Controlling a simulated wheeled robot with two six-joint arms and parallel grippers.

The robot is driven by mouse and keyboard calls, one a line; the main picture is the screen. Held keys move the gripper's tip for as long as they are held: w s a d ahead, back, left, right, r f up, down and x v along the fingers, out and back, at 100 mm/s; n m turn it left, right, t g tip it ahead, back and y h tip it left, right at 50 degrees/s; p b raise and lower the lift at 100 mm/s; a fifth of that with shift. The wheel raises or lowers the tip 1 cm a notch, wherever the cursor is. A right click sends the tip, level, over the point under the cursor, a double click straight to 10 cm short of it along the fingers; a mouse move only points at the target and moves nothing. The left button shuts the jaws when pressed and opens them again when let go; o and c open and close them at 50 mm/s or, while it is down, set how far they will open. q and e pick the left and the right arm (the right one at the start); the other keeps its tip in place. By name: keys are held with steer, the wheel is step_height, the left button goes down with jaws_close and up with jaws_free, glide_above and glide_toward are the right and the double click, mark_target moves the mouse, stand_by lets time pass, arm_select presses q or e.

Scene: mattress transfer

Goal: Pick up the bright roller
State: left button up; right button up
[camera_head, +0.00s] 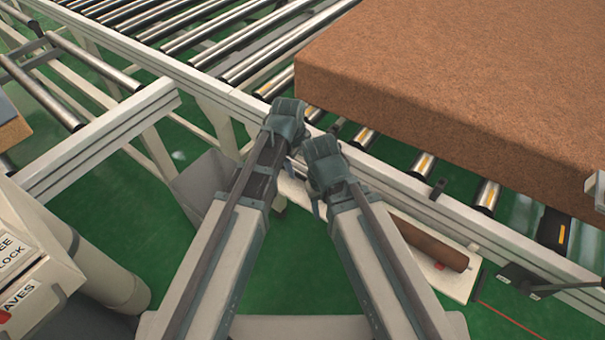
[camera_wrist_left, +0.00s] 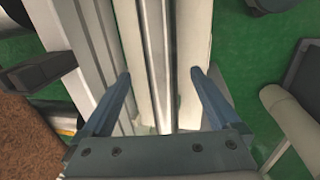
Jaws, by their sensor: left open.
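In the left wrist view a long, shiny grey roller (camera_wrist_left: 156,60) lies lengthwise in a pale tray (camera_wrist_left: 192,40). My left gripper (camera_wrist_left: 158,74) is open, with one blue-grey finger on each side of the roller and gaps between. Whether the fingers are level with it or above it I cannot tell. In the head view my left gripper (camera_head: 287,128) is over the near conveyor rail, and the roller is hidden behind my arms. My right gripper (camera_head: 325,167) is beside it, to the right; its fingertips are mostly hidden.
A brown roller (camera_head: 428,242) lies on the pale tray (camera_head: 462,284), right of my arms. A large brown mattress block (camera_head: 470,90) rests on the conveyor beyond the rail (camera_head: 395,183). A control box (camera_head: 30,260) stands at the left. Green floor shows below.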

mark_target(301, 168)
arm_select(q)
steer(key=f+b, duration=0.4)
steer(key=f, duration=0.1)
steer(key=shift+w+d+b, duration=0.25)
steer(key=shift+w+b, duration=0.05)
steer(key=shift+b, duration=0.1)
steer(key=shift+c, duration=0.3)
jaws_close()
